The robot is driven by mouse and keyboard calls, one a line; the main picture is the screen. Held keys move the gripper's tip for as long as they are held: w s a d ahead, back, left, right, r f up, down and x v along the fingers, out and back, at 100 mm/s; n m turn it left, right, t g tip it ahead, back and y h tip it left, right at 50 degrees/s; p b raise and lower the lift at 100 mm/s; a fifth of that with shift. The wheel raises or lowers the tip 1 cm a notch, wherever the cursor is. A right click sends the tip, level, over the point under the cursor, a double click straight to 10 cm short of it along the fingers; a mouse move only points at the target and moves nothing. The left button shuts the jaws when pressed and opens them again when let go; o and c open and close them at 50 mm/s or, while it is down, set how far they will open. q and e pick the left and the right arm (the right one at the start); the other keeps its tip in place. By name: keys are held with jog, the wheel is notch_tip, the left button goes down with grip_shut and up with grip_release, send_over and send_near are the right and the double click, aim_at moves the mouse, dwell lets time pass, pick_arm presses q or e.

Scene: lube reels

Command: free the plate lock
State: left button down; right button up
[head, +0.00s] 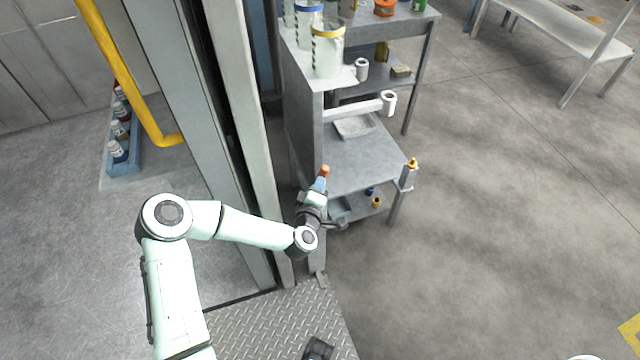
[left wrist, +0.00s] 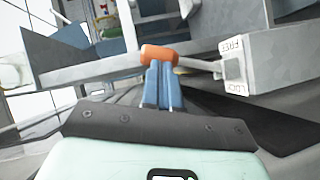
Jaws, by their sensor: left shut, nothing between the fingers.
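The plate lock's lever ends in an orange grip (left wrist: 158,54), and a thin rod runs right from it to a grey box. A white label (left wrist: 234,66) on the box reads FREE and LOCK, appearing upside down. The rod meets the box beside the label, and I cannot tell which word it points to. My left gripper (left wrist: 158,85) has its blue fingers shut with nothing between them. The tips are at the orange grip, but contact is unclear. In the head view, the orange grip (head: 325,170) is just beyond my left gripper (head: 321,183). My right gripper is out of view.
A grey shelf unit (head: 365,160) with jars and white rolls stands just beyond the gripper. A tall column (head: 235,100) is close to my left arm. Chequered metal plate (head: 265,325) lies below. Open floor (head: 500,200) is to the right.

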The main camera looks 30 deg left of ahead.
pick_arm(q)
jog(key=shift+w+a+f, duration=0.1)
jog(key=shift+w+a, duration=0.05)
jog(key=shift+w, duration=0.4)
jog(key=shift+w+d+m+g+p, duration=0.3)
jog(key=shift+w+d+m+p, duration=0.15)
jog(key=shift+p, duration=0.3)
jog(key=shift+w+d+f+m, duration=0.1)
jog(key=shift+w+f+m, duration=0.05)
jog(key=shift+m, duration=0.1)
